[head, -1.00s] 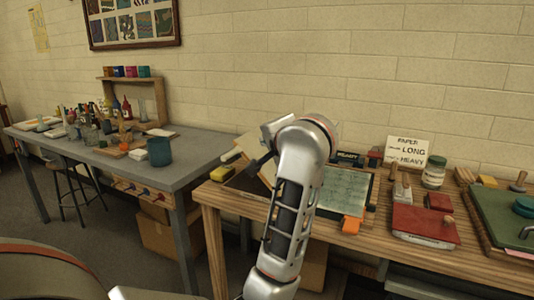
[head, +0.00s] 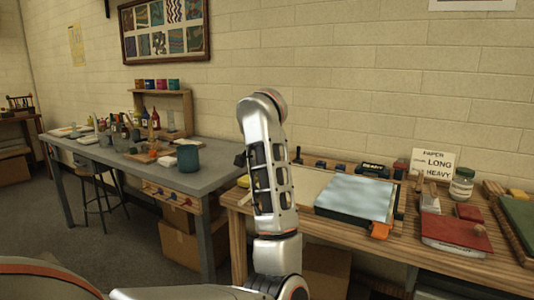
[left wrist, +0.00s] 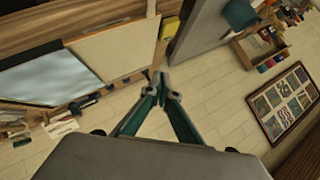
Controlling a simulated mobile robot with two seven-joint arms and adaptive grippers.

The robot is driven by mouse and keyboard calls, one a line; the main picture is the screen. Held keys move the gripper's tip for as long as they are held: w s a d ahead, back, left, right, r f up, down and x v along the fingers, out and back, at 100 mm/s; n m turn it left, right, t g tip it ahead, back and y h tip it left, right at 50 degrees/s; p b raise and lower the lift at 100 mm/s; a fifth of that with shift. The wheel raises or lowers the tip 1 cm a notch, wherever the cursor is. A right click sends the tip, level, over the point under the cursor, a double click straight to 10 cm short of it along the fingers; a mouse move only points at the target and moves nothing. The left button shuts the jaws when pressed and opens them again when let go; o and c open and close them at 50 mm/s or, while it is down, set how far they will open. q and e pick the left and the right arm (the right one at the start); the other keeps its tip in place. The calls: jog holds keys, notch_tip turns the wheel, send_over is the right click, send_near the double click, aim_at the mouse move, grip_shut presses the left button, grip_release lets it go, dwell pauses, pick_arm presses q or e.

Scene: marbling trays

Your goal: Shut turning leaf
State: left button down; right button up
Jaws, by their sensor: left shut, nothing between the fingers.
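A flat panel with a pale blue-white, cloudy top (head: 355,198) lies on the wooden bench, with a dark edge along its right side. A cream board (head: 308,186) lies to its left, partly behind my left arm. In the left wrist view the cream board (left wrist: 117,50) and the blue-white panel (left wrist: 40,78) lie side by side; which one is the turning leaf I cannot tell. My left gripper (left wrist: 160,86) is shut and empty, its fingertips together just off the cream board's corner in that picture. In the head view my arm hides the gripper. My right gripper is not in view.
An orange block (head: 380,230) sits at the panel's front right corner. A grey table (head: 205,178) with bottles and a blue-green cup (head: 188,158) is at left.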

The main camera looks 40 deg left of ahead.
pick_arm(q)
jog(key=a+f+h, duration=0.1)
jog(key=a+f, duration=0.1)
jog(key=f, duration=0.1)
jog(key=a+f+n+h+b, duration=0.1)
jog(key=a+f, duration=0.2)
jog(key=f, duration=0.1)
jog(key=s+a+f+n+h+b, duration=0.1)
jog(key=a+f+h, duration=0.1)
jog(key=a+f, duration=0.1)
jog(key=shift+f, duration=0.75)
jog(key=f+b, duration=0.1)
jog(key=a+f+b, duration=0.1)
jog(key=f, duration=0.1)
jog(key=shift+s+f, duration=0.1)
jog(key=shift+f, duration=0.1)
jog(key=shift+s+a+f+b, duration=0.1)
jog(key=shift+a+f+b, duration=0.1)
jog(key=shift+f+b, duration=0.3)
jog(key=shift+f, duration=0.35)
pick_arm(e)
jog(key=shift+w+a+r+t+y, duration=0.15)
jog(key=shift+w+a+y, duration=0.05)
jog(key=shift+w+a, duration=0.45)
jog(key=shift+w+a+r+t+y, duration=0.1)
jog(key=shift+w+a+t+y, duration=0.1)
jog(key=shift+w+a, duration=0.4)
